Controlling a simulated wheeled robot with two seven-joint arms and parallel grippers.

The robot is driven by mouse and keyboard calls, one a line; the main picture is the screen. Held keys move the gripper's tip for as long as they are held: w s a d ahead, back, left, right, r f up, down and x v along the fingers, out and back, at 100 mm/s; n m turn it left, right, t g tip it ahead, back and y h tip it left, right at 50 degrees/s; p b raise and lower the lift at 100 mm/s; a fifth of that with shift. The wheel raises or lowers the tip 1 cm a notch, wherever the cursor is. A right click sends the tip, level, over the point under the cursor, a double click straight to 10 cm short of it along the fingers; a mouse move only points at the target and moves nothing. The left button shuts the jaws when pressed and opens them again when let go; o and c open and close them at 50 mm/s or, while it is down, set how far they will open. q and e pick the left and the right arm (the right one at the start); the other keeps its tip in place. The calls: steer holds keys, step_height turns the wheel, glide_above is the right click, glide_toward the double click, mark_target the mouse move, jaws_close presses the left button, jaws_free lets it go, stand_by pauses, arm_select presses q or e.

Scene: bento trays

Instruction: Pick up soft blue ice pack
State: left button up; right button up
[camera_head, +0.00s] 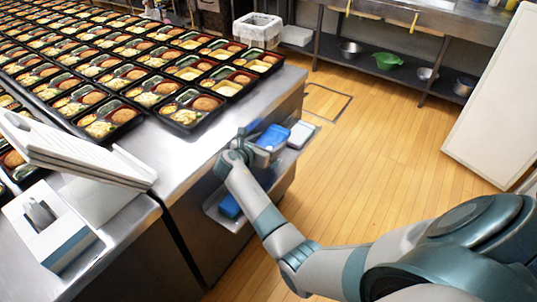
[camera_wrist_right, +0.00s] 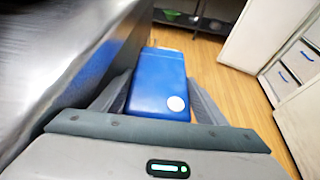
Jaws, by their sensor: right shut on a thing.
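The soft blue ice pack (camera_head: 273,136) is between the fingers of my right gripper (camera_head: 262,146), beside the end of the steel counter. In the right wrist view the ice pack (camera_wrist_right: 157,75) is a flat blue slab with a pale round spot near its lower right corner. The fingers of my right gripper (camera_wrist_right: 160,92) are shut on its two sides, and the near end of the pack is close to the palm. In the head view the hand hides part of the pack. My left gripper is in neither view.
A white block (camera_head: 301,134) lies just right of the pack. Another blue item (camera_head: 229,206) sits on a low shelf (camera_head: 216,208) on the counter's side. Rows of filled bento trays (camera_head: 182,127) cover the counter (camera_head: 160,152). The wooden floor (camera_head: 370,160) is clear to the right.

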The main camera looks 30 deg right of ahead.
mark_target(269, 141)
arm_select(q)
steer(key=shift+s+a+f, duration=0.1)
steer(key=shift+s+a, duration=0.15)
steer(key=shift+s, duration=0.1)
arm_select(e)
step_height(269, 141, up, 17)
